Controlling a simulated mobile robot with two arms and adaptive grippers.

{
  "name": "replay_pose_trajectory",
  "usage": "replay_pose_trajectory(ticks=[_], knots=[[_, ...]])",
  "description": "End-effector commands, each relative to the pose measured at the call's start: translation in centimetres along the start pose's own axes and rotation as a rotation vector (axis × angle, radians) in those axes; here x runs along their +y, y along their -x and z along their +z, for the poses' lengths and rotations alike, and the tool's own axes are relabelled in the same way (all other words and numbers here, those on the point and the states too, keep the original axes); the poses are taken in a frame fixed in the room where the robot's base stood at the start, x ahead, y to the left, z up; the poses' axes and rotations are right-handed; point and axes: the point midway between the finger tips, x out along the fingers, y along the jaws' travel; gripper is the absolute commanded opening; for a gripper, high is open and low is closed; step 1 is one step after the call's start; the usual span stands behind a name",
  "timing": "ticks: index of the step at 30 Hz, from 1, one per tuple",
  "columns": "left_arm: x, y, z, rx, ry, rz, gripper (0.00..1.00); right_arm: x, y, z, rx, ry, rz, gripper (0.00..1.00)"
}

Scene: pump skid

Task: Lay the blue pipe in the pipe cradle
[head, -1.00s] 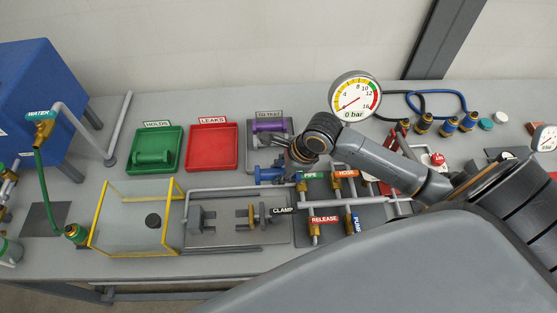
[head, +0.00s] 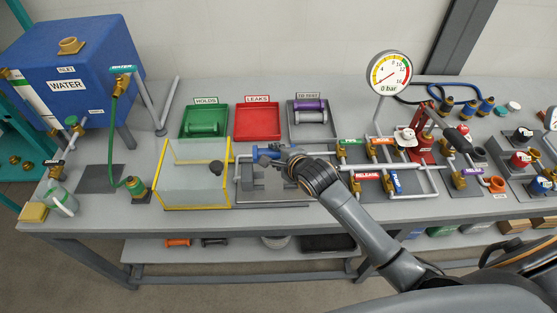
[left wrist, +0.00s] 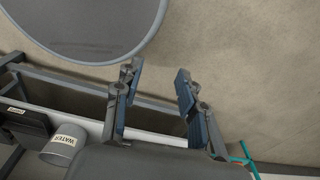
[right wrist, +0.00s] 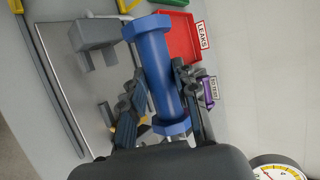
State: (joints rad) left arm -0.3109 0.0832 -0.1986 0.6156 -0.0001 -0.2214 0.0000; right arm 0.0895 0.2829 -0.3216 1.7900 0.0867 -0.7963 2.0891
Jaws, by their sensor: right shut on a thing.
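The blue pipe (head: 264,152), a short tube with wide flanged ends, is held by my right gripper (head: 284,161) over the clamp station in the head view. In the right wrist view the blue pipe (right wrist: 156,72) lies between the fingers of my right gripper (right wrist: 155,98). A grey block (right wrist: 93,37), apparently part of the pipe cradle, stands beside the pipe's far end. The rest of the cradle is hidden by the gripper and pipe; I cannot tell whether they touch. My left gripper (left wrist: 158,98) is open and empty in its wrist view, away from the pipe.
A clear box with yellow edges (head: 232,180) stands left of the station. The green tray (head: 190,135) with a green pipe, the empty red tray (head: 257,137) and the grey tray (head: 325,133) with a purple pipe lie behind. Valves and a gauge (head: 388,72) stand right.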

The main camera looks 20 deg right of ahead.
Motion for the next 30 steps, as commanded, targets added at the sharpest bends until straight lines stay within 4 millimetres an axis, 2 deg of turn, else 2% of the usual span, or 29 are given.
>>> replay_pose_trajectory(ticks=[3,6,10,18,23,30], knots=[[1.1,-1.1,-2.4,0.037,-0.001,0.013,0.40,0.7,-0.5,-0.1,-0.002,0.001,-0.003,0.00],[1.3,-2.0,-3.1,0.049,-0.001,0.015,0.40,1.4,-1.0,-0.3,-0.003,0.000,-0.002,0.00],[0.8,-3.6,-2.5,0.041,-0.002,0.009,0.40,2.6,-1.8,-0.7,-0.002,0.001,-0.002,0.00],[-0.4,-6.2,0.3,0.001,-0.001,-0.006,0.40,5.0,-3.2,-1.2,-0.003,-0.004,0.000,0.00],[-0.3,-7.3,0.3,0.001,0.000,-0.005,0.40,6.4,-4.2,-1.7,-0.003,-0.004,-0.001,0.00],[0.3,-8.6,-0.6,0.017,0.003,0.002,0.40,8.3,-5.5,-2.2,-0.003,-0.003,-0.001,0.00]])
